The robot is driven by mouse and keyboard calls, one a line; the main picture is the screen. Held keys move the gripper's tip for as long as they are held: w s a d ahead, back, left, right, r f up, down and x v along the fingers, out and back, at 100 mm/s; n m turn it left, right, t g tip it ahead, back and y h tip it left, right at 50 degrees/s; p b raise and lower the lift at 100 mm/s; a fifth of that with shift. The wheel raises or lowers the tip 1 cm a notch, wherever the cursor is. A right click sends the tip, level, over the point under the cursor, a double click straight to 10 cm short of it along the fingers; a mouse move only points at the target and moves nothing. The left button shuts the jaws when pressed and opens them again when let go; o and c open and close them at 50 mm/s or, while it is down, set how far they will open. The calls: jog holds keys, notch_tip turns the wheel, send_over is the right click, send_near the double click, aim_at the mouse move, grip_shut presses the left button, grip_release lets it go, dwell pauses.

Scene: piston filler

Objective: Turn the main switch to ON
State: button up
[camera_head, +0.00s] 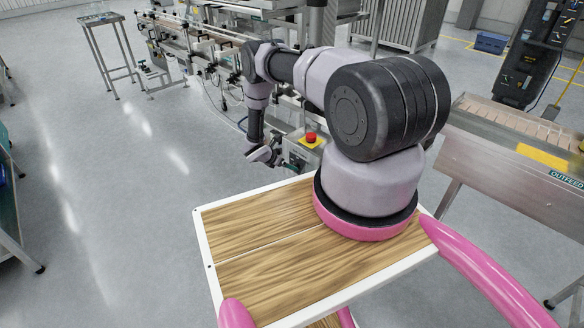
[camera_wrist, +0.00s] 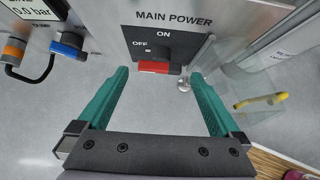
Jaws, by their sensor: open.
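The main switch (camera_wrist: 163,56) shows in the wrist view as a dark knob with a red part facing me, on a grey plate (camera_wrist: 205,18) lettered MAIN POWER. OFF is printed at its upper left and ON above it. A small pale mark lies near OFF, but I cannot tell the knob's exact setting. My gripper (camera_wrist: 157,73) is open, its two teal fingers on either side of the switch with gaps between. I cannot tell whether the tips reach its depth. In the head view my gripper (camera_head: 263,155) is beside the machine's control box; the switch is not discernible there.
A blue fitting (camera_wrist: 68,45) and an orange fitting (camera_wrist: 14,47) are left of the switch. A yellow-handled part (camera_wrist: 262,100) is at the right. A red button (camera_head: 311,138) tops the control box (camera_head: 302,151). The floor left of my gripper is clear.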

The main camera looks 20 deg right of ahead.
jog(key=x, duration=0.6)
jog(key=c, duration=1.1)
